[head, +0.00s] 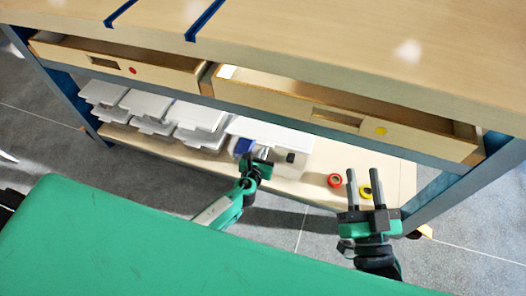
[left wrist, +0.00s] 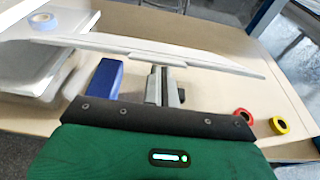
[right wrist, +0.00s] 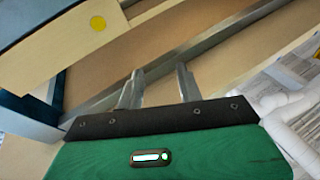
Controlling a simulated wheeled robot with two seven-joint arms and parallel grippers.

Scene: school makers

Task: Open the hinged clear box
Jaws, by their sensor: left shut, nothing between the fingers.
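A pale box with a flat lid (head: 270,130) stands on the lower shelf, at the right end of a row of boxes. In the left wrist view the lid (left wrist: 150,50) is a thin slanting panel across the top of my fingers. My left gripper (head: 264,156) is shut and empty at the front of this box, its fingertips close under the lid edge; I cannot tell if they touch it. A blue block (left wrist: 106,78) lies left of the fingers. My right gripper (head: 358,187) is open and empty, in front of the shelf's right part.
Several pale boxes (head: 150,105) fill the shelf's left side. A red tape roll (head: 334,181) and a yellow one (head: 366,192) lie at right. Two open drawers, left (head: 120,65) and right (head: 345,115), jut out above the shelf. Bare shelf lies around the rolls.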

